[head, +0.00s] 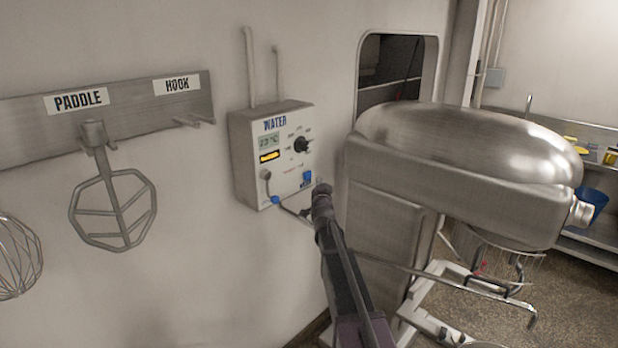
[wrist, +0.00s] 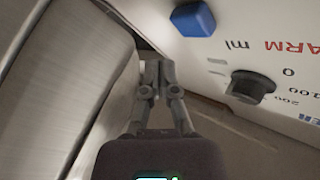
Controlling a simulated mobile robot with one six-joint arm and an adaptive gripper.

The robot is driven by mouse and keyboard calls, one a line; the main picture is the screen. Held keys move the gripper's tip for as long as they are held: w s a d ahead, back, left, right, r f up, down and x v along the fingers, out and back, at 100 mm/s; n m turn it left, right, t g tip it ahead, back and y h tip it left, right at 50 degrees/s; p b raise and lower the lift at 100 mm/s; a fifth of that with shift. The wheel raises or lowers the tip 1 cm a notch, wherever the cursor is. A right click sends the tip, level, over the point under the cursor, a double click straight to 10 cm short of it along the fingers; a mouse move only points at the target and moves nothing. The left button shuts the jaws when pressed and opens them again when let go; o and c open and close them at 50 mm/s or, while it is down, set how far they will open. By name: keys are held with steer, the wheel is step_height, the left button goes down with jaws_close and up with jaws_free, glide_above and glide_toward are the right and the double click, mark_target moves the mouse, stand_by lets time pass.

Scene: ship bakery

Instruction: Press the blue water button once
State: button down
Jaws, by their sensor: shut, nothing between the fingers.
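The blue water button (head: 307,176) is at the lower right of the white water panel (head: 248,160) on the wall. In the wrist view the blue button (wrist: 193,18) is a raised block at the top, and the panel looks upside down. My gripper (head: 320,190) is shut and empty, just right of and below the button in the head view. In the wrist view the fingertips of my gripper (wrist: 157,66) are together, below and left of the button. They look apart from it; the exact gap in depth cannot be told.
The steel mixer (head: 455,175) stands close on the right of my gripper. A paddle (head: 112,207) hangs from the wall rack on the left.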

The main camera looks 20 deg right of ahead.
mark_target(311, 175)
steer(key=shift+w+a, duration=0.55)
steer(key=shift+w, duration=0.35)
steer(key=shift+w+a, duration=0.1)
stand_by(0.9)
steer(key=shift+w+a, duration=0.15)
steer(key=shift+w, duration=0.1)
steer(key=shift+w+a, duration=0.25)
steer(key=shift+w, duration=0.25)
stand_by(1.3)
steer(key=shift+s+d, duration=0.1)
steer(key=shift+s, duration=0.1)
steer(key=shift+s+d, duration=0.35)
steer(key=shift+s, duration=0.3)
stand_by(0.5)
steer(key=shift+s+d, duration=0.45)
steer(key=shift+s, duration=0.25)
steer(key=shift+s+d, duration=0.4)
steer(key=shift+s, duration=0.35)
steer(key=shift+s+d, duration=0.45)
steer(key=shift+s, duration=0.25)
